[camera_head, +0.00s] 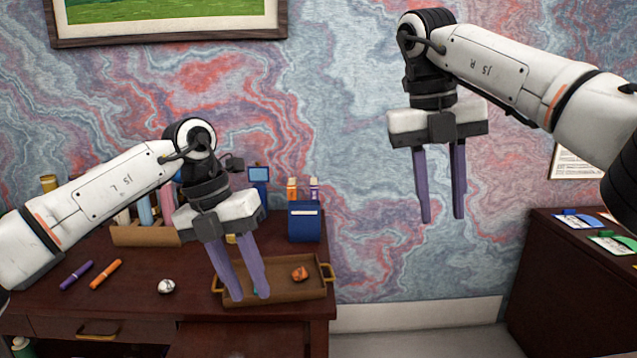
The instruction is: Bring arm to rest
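My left gripper (250,298) is over the brown tray (312,292) on the desk, fingers pointing down. Its two purple fingers stand a little apart, with nothing seen between them. A small green bit shows by the fingertips, mostly hidden. My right gripper (442,220) hangs in the air in front of the marbled wall, right of the desk. Its purple fingers are apart and empty.
The desk (130,285) holds a purple marker (76,275), an orange marker (106,274), a white crumpled ball (166,286), an orange crumpled ball (299,273) in the tray and a blue holder (304,222). A dark cabinet (560,265) with cards stands at right.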

